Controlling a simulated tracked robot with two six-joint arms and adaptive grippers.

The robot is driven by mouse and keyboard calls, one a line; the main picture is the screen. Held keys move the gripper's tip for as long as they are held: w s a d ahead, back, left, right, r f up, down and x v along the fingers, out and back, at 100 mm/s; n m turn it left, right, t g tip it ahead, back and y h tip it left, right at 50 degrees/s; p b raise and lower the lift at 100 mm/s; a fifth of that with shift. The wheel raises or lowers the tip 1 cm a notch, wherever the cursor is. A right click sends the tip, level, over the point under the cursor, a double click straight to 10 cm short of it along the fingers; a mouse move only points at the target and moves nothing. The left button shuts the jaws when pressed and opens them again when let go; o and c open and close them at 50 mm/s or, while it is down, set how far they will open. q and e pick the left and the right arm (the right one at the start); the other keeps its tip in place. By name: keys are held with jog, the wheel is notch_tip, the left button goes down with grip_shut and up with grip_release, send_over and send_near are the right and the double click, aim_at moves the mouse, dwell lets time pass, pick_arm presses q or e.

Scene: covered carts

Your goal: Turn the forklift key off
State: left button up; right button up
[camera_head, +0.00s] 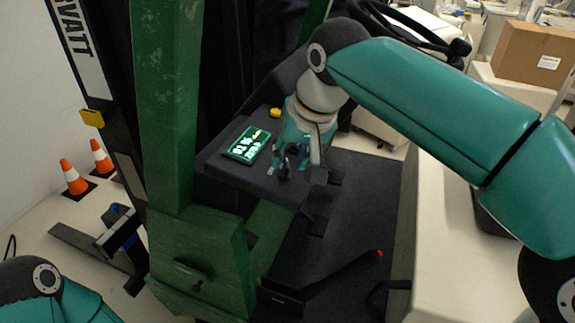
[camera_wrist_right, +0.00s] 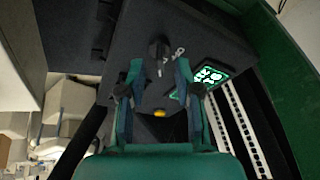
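The forklift's dark dashboard (camera_head: 222,165) is in the middle of the head view, with a lit green-and-white display (camera_head: 249,145). In the right wrist view the black key (camera_wrist_right: 157,50) stands on the dashboard (camera_wrist_right: 205,35), with a small light metal piece beside it. My right gripper (camera_head: 294,165) is over the dashboard, right of the display. In the right wrist view its two fingers (camera_wrist_right: 159,68) are apart, with the key between and just beyond the tips. I cannot tell whether they touch it. My left gripper is out of view.
A yellow button (camera_head: 275,113) sits behind the display. The green mast post (camera_head: 168,100) rises left of the dashboard. Orange cones (camera_head: 74,178) stand on the floor at left. A cardboard box (camera_head: 535,55) is at the far right.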

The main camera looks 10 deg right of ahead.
jog(key=shift+x, duration=1.3)
grip_shut()
